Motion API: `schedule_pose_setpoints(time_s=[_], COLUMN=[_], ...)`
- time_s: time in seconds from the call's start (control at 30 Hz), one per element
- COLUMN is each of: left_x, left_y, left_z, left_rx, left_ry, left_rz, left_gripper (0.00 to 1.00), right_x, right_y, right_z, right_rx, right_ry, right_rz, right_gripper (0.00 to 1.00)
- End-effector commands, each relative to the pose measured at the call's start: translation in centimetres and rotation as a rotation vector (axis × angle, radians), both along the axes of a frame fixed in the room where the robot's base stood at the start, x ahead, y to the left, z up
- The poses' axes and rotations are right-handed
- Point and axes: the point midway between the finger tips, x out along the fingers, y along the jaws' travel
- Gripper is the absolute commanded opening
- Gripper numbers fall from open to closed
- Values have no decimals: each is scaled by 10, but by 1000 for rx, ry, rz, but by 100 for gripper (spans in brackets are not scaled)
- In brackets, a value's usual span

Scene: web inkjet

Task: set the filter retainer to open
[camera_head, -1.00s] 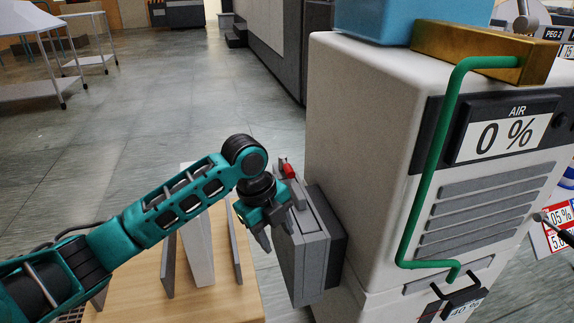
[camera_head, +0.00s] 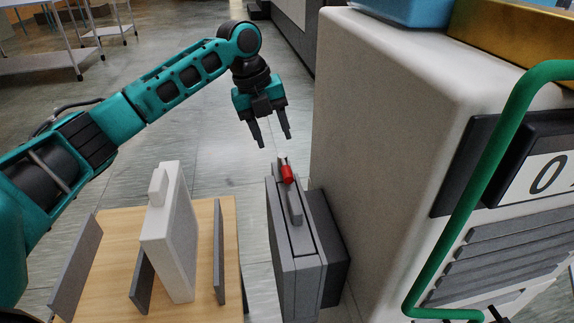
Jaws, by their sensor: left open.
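The filter retainer appears to be the grey lever with a red tip (camera_head: 287,174) on top of a grey filter housing (camera_head: 296,262). The housing is fixed to the side of the white cabinet. My left gripper (camera_head: 271,138) is open and empty, pointing down above the far end of the housing, apart from the red tip. A white block-shaped filter (camera_head: 168,240) with a small knob on top stands upright on a wooden table, between grey divider plates. My right gripper is not in view.
The white cabinet (camera_head: 385,110) with a green pipe (camera_head: 490,170) fills the right side. The wooden table (camera_head: 110,285) with a grey plate (camera_head: 76,265) is at the lower left. Grey floor lies open behind. White metal tables stand at the far left.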

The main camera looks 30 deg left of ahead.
Motion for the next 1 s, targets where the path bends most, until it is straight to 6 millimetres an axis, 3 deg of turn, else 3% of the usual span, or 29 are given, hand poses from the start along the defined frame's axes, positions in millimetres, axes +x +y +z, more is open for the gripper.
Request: schedule_pose_setpoints(time_s=[0.2, 0.4, 0.6, 0.9, 1.0], left_x=[7, 12, 15, 16, 16], left_y=[-11, -18, -21, -22, -22], left_z=[-49, -82, -97, -99, -98], left_rx=[0, 0, 0, 0, 0], left_ry=[3, 1, 0, 0, 0], left_rz=[-2, -1, 0, -1, -1], left_gripper=[50, 50, 50, 50, 42], right_x=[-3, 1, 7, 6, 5], right_y=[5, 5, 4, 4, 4], right_z=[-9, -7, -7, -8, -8], right_rx=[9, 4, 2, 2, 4], right_ry=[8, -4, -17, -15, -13], right_rz=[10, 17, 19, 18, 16], right_gripper=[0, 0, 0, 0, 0])
